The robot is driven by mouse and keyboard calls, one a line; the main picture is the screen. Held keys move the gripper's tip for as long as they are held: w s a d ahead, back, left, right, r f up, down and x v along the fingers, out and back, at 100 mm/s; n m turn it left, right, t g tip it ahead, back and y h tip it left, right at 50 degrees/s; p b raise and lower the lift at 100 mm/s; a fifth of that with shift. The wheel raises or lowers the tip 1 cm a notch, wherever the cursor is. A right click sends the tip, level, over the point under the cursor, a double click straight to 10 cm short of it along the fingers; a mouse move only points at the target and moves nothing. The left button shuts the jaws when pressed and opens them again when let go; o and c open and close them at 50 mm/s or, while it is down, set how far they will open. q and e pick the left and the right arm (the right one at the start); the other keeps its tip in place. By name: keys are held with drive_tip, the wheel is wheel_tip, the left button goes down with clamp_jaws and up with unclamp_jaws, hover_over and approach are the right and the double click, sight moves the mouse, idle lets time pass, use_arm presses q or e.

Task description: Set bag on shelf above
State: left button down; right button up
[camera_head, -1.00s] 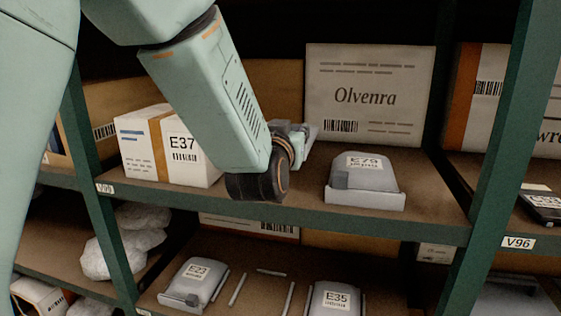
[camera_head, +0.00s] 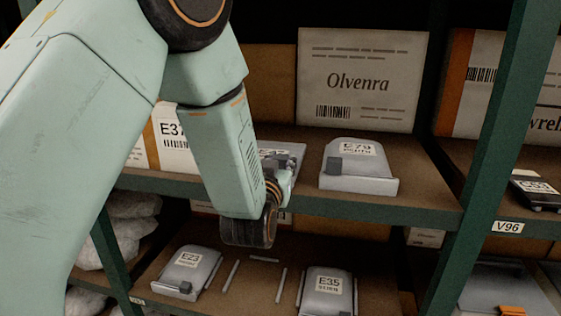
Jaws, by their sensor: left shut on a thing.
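My left gripper (camera_head: 285,176) is shut on a grey bag (camera_head: 291,148) with a white label, partly hidden behind my arm. The bag is at the upper shelf (camera_head: 350,202), between a white box marked E37 (camera_head: 172,133) and a grey bag marked E79 (camera_head: 356,168). I cannot tell whether the held bag touches the shelf board. My left wrist hangs in front of the shelf's front edge. My right gripper is not in view.
On the lower shelf, bags E23 (camera_head: 187,272) and E35 (camera_head: 327,291) flank a bare spot with thin pale strips (camera_head: 264,259). A green upright (camera_head: 485,150) stands at the right.

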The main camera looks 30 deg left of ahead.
use_arm(q)
drive_tip(key=shift+w+d, duration=0.1)
drive_tip(key=shift+w, duration=0.1)
drive_tip(key=c, duration=1.3)
unclamp_jaws()
drive_tip(key=shift+d, duration=0.25)
drive_tip(key=o, duration=0.3)
drive_tip(key=shift+s+a+r, duration=0.1)
drive_tip(key=shift+s, duration=0.1)
drive_tip(key=shift+a, duration=0.2)
drive_tip(key=shift+s+d, duration=0.25)
drive_tip(key=shift+d, duration=0.1)
drive_tip(key=p+v, duration=0.5)
drive_tip(key=v, duration=0.6)
